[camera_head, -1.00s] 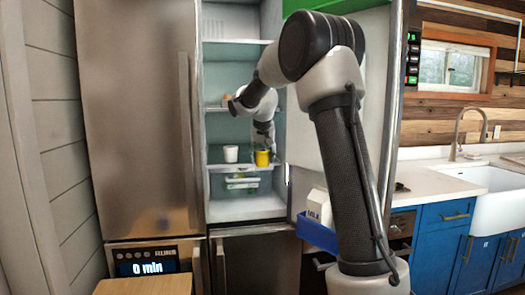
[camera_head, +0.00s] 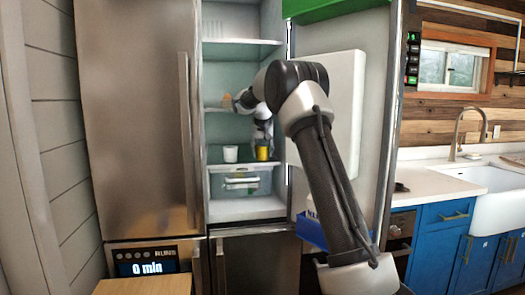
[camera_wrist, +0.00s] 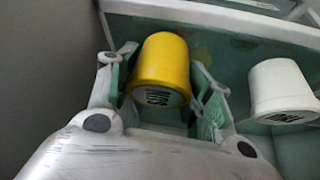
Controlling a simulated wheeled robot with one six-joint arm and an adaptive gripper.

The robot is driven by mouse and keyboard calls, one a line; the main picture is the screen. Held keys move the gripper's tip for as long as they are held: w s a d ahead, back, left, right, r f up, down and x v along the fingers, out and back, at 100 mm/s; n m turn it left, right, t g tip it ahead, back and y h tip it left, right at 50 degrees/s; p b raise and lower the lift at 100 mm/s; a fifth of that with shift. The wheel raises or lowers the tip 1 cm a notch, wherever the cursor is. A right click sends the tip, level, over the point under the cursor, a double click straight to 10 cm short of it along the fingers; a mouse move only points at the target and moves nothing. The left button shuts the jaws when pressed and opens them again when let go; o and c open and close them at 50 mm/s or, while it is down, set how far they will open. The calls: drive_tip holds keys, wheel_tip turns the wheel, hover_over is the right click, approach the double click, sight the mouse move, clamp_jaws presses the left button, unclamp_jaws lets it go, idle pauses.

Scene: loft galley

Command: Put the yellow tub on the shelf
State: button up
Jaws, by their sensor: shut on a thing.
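The yellow tub (camera_head: 262,153) is inside the open fridge, at the right side of the glass shelf (camera_head: 240,168) above the drawer. My gripper (camera_head: 263,143) reaches in from above and is shut on it. In the wrist view the yellow tub (camera_wrist: 164,62) sits upright between the two fingers of my gripper (camera_wrist: 162,78), with dark lettering on it. Its base is level with the shelf or just above it; I cannot tell if it touches. A white tub (camera_head: 230,154) stands to its left on the shelf. The white tub (camera_wrist: 281,88) also shows at the right in the wrist view.
The fridge door (camera_head: 370,110) stands open on the right, close to my arm. A blue door bin (camera_head: 311,232) holds a carton, partly hidden by my arm. A higher shelf (camera_head: 222,108) holds a small brownish item. A clear drawer (camera_head: 240,184) lies below.

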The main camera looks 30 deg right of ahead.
drive_tip(key=shift+f, duration=0.15)
drive_tip(key=o, duration=1.1)
drive_tip(key=shift+s+a+r, duration=0.1)
drive_tip(key=shift+s+r, duration=0.05)
drive_tip(key=shift+r, duration=0.35)
drive_tip(key=s+a, duration=0.5)
drive_tip(key=s, duration=0.6)
drive_tip(key=shift+a+r, duration=0.2)
drive_tip(key=shift+a, duration=0.1)
drive_tip(key=shift+w+a, duration=0.1)
